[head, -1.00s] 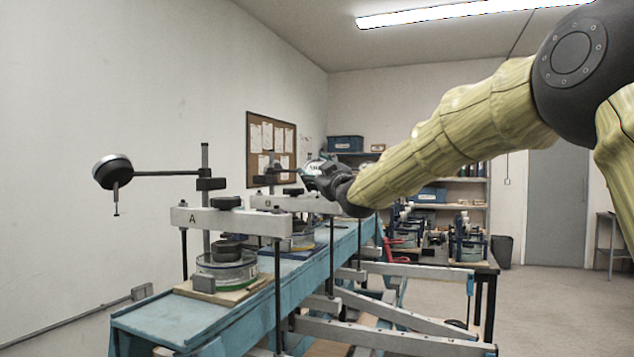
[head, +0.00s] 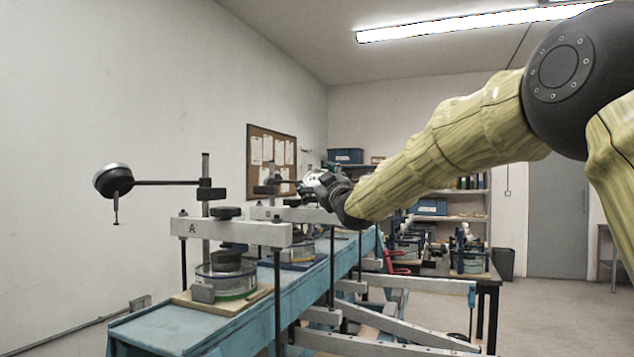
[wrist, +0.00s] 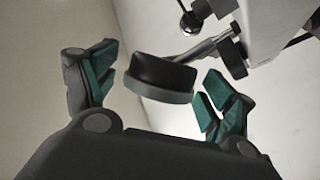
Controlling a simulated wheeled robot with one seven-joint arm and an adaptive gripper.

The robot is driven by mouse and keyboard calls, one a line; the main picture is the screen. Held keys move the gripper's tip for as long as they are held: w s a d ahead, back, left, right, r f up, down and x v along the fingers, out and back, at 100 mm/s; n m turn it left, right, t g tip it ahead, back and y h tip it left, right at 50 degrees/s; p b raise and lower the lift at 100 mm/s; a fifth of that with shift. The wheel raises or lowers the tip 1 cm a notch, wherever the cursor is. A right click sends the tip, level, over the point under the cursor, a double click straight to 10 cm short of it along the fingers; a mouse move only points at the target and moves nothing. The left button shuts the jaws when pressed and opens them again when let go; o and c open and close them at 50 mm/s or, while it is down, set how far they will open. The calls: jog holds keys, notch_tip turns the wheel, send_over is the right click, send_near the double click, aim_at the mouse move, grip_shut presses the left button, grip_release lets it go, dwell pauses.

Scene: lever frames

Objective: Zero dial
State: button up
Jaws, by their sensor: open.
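In the wrist view a round dial (wrist: 162,76) with a dark casing and paler rim sits between the two fingers of my gripper (wrist: 161,70). The fingers are open, with teal pads, and gaps show on both sides. A rod joins the dial to a clamp (wrist: 231,52) at upper right. I cannot read its face. In the head view my gripper (head: 322,186) is by the second lever frame (head: 265,213); that dial is not clear there. Another dial (head: 113,180) stands out on a rod left of frame A (head: 230,230), far from my gripper.
The frames stand on a long blue bench (head: 165,328). Pale lever beams (head: 420,283) reach out to the right of it. Posts and rods rise close to my gripper.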

jog(key=v, duration=1.2)
